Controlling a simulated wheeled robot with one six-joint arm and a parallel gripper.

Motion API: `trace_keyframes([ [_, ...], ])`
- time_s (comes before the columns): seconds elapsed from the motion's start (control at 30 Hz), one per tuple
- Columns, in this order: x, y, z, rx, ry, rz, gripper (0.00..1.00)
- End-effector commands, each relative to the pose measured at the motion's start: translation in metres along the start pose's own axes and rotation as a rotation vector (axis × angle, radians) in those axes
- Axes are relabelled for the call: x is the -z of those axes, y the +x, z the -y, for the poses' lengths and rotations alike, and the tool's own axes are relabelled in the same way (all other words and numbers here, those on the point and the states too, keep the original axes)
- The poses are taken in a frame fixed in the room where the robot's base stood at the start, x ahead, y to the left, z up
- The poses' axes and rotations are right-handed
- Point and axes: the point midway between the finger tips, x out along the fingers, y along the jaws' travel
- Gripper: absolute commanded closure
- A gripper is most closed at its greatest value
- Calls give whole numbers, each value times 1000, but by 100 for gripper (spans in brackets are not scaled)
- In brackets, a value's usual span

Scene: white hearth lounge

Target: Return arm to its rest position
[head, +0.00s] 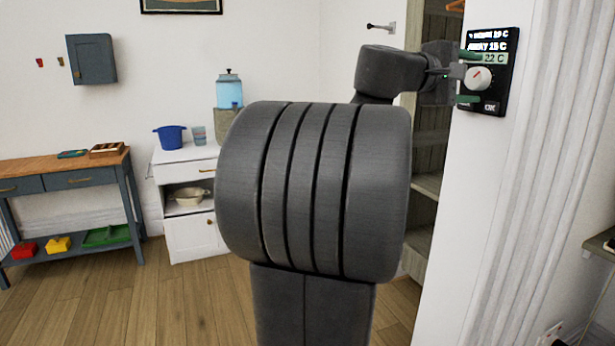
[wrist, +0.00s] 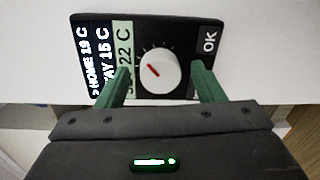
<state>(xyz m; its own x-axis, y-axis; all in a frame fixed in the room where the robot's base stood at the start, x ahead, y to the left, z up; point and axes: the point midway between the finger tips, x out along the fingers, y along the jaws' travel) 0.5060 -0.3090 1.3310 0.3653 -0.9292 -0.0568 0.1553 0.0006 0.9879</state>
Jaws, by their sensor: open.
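My arm reaches up and to the right in the head view. My gripper (head: 468,77) is at a black thermostat panel (head: 497,48) on the white wall. In the wrist view my gripper (wrist: 160,88) has its two green fingers apart, one on each side of the white dial (wrist: 159,70). I cannot tell whether the fingers touch the panel. The dial has a red pointer mark and also shows in the head view (head: 478,77). The panel reads HOME 19 C, AWAY 15 C and a green-lit 22 C line, with an OK button (wrist: 208,41).
An open wardrobe (head: 428,185) stands behind the arm, left of the wall edge. A wall hook (head: 381,27) is near the arm. A white cabinet (head: 190,235) and a blue-grey side table (head: 70,184) stand at left. Wooden floor (head: 150,300) is clear in front.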

Motion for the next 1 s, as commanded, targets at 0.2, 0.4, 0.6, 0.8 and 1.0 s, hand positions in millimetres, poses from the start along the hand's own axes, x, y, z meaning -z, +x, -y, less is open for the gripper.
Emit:
trace_keyframes([
  [0.2,0,0,0,0,-1,0,38],
  [0.4,0,-4,0,0,-1,-1,38],
  [0.6,1,-31,0,-1,0,-3,38],
  [0.8,1,-68,0,-1,0,-4,38],
  [1.0,1,-101,0,0,1,-4,38],
])
